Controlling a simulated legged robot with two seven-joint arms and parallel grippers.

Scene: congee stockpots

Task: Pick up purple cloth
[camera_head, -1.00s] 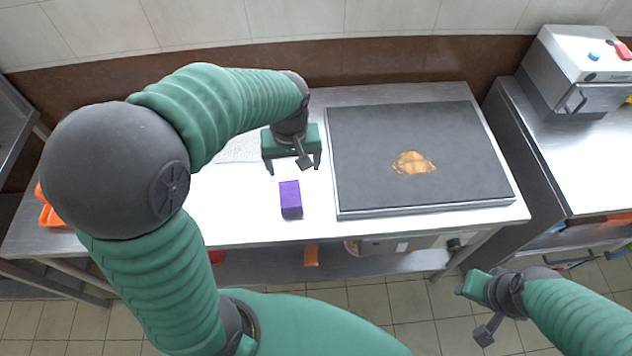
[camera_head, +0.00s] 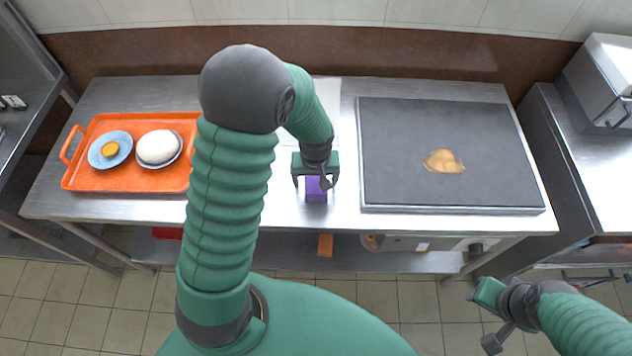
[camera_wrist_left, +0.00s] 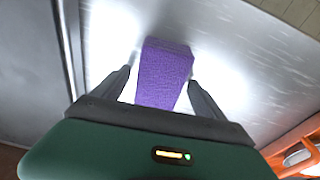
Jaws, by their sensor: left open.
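The purple cloth (camera_head: 316,192) is a small block-like folded piece on the steel table, left of the griddle. In the left wrist view the purple cloth (camera_wrist_left: 163,75) lies between the two fingers. My left gripper (camera_head: 315,183) is open above the cloth, with a finger on each side; it also shows in the left wrist view (camera_wrist_left: 160,85). The gripper hides part of the cloth's far side in the head view. Whether the fingers touch it I cannot tell. My right gripper (camera_head: 482,318) is at the lower right, away from the table; its jaw state is unclear.
A dark griddle plate (camera_head: 400,130) with a golden food piece (camera_head: 444,161) is right of the cloth. An orange tray (camera_head: 80,178) with a blue plate (camera_head: 110,150) and a white round item (camera_head: 158,146) is at left. The steel table (camera_head: 340,215) is bare in front.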

